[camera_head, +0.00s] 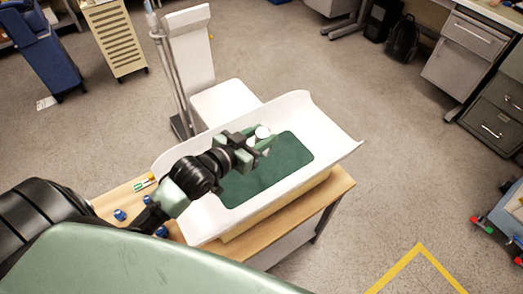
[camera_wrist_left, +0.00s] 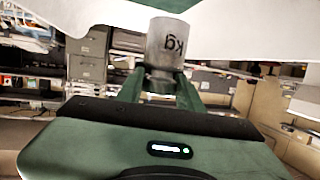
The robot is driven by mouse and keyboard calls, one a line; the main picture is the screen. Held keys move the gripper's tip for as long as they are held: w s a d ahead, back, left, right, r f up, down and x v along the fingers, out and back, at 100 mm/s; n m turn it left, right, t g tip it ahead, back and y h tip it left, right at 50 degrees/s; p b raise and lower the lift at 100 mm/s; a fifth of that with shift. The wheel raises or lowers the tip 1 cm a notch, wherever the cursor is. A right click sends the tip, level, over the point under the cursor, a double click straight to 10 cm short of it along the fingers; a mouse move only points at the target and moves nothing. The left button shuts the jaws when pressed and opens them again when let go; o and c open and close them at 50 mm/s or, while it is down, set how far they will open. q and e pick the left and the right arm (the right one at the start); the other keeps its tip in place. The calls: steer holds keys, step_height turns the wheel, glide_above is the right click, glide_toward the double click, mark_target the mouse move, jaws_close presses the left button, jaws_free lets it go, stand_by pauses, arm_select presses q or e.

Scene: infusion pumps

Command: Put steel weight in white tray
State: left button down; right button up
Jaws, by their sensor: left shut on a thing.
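The steel weight (camera_wrist_left: 168,43) is a grey metal cylinder marked "kg", held between the fingers of my left gripper (camera_wrist_left: 160,85) in the left wrist view. In the head view my left gripper (camera_head: 262,143) is over the white tray (camera_head: 338,138), above its dark green mat, and the weight's pale top (camera_head: 262,132) shows at the fingertips. The gap between the weight and the mat is hard to judge. My right gripper is in neither view.
The tray rests on a wooden table (camera_head: 325,195). Small blue-capped items (camera_head: 120,214) and a small vial (camera_head: 142,184) lie on the table left of the tray. A white chair-like stand (camera_head: 225,103) is behind it. Grey floor is open to the right.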

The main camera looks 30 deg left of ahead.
arm_select(q)
steer(key=shift+w+f, duration=0.1)
steer(key=shift+f, duration=3.15)
steer(key=shift+f, duration=0.1)
steer(key=c, duration=1.3)
jaws_free()
steer(key=shift+f, duration=0.25)
steer(key=o, duration=0.4)
steer(key=shift+r, duration=0.15)
steer(key=shift+s, duration=0.4)
steer(key=b+v, duration=0.1)
steer(key=v, duration=1)
steer(key=shift+s+r, duration=0.2)
steer(key=shift+r, duration=0.05)
